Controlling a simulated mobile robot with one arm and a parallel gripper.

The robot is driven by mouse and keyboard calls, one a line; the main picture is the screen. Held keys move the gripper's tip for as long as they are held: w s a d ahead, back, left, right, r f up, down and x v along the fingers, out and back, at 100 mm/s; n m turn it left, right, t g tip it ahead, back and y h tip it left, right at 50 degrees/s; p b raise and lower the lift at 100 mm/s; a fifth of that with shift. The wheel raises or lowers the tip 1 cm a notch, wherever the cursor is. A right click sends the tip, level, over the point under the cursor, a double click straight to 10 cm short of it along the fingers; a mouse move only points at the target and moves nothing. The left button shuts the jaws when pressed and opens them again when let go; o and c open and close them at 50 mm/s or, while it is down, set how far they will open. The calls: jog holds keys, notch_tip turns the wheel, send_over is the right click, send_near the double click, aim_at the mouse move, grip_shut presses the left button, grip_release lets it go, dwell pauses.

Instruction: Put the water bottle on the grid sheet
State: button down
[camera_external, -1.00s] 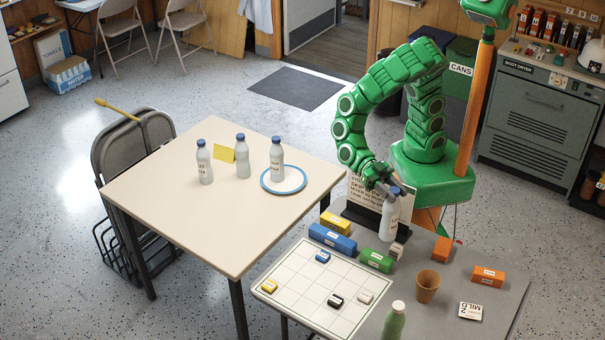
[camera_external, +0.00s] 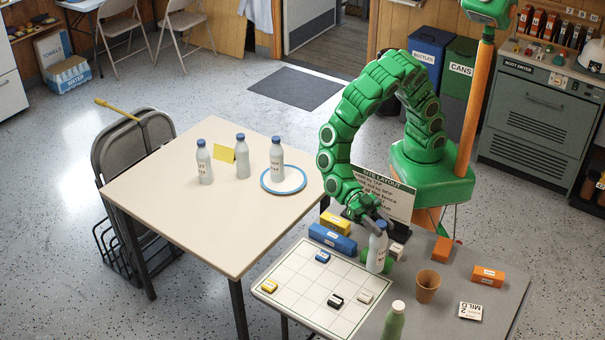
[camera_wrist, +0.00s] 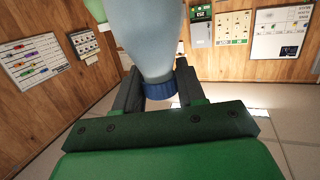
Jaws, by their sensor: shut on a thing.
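My gripper (camera_external: 372,215) is shut on a water bottle (camera_external: 377,253), pale grey-blue with a blue cap, held near its top. In the wrist view the bottle (camera_wrist: 150,40) sits between my fingers, its blue cap (camera_wrist: 160,90) toward my palm. The bottle is roughly upright in front of the green block (camera_external: 366,262), which it partly hides. I cannot tell whether its bottom touches anything. The grid sheet (camera_external: 300,299), white with dark lines, lies left of and nearer than the bottle. It bears small blue (camera_external: 323,257), yellow (camera_external: 269,286), black (camera_external: 335,300) and white (camera_external: 365,297) pieces.
Blue (camera_external: 333,238) and yellow (camera_external: 336,223) blocks line the sheet's far edge. A green bottle (camera_external: 393,322), brown cup (camera_external: 427,287) and orange blocks (camera_external: 488,275) stand right. Three more bottles (camera_external: 242,156) stand on the cream table (camera_external: 185,215), one on a blue-rimmed plate (camera_external: 283,188).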

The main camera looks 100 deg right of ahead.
aim_at(376, 243)
jog(key=shift+w+a+f, duration=0.3)
jog(key=shift+a+f, duration=0.05)
jog(key=shift+f, duration=0.15)
jog(key=shift+w+a+f, duration=0.25)
jog(key=shift+a+f, duration=0.1)
jog(key=shift+f, duration=0.25)
jog(key=shift+w+a+f, duration=0.1)
jog(key=shift+a+f, duration=0.05)
jog(key=shift+f, duration=1.65)
jog(key=c, duration=0.7)
grip_release()
jog(key=shift+o, duration=0.2)
